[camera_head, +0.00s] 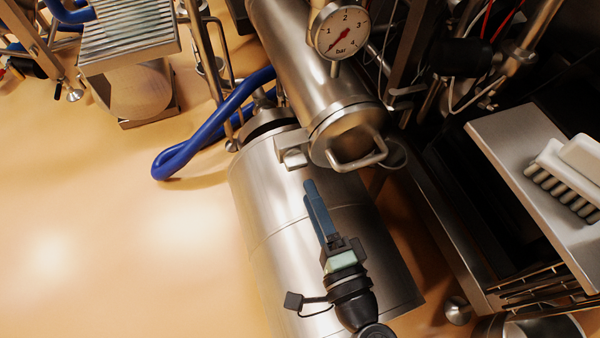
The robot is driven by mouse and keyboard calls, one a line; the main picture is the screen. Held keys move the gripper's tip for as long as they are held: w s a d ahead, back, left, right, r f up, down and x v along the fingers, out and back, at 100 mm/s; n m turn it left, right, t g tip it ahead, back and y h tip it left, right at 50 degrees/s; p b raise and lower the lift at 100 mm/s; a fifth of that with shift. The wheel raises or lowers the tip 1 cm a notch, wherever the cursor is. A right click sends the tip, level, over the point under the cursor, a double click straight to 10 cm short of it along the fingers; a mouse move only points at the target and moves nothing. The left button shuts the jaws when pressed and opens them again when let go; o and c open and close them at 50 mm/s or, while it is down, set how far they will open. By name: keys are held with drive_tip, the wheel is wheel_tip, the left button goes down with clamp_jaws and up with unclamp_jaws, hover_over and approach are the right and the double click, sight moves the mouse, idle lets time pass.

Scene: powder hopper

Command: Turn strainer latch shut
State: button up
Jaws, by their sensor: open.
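The strainer is likely the steel cylinder (290,50) at the top middle, slanting down to a round end cap (345,125). A bent steel bar handle (362,160) stands out from the cap's lower face. A small steel block (292,150) sits at the cap's left edge. I cannot tell for certain which of these is the latch or how far it is turned. My gripper (311,190), with blue fingers, points up just below the cap, apart from the handle and the block in the picture. It is open and holds nothing visible.
A large steel drum (270,210) lies behind my gripper. A pressure gauge (341,32) stands on the cylinder. A blue hose (200,140) loops at left. A shelf (540,180) with a white brush (570,170) is at right.

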sight(298, 168)
drive_tip(key=b+x, duration=0.1)
drive_tip(key=x, duration=0.5)
clamp_jaws()
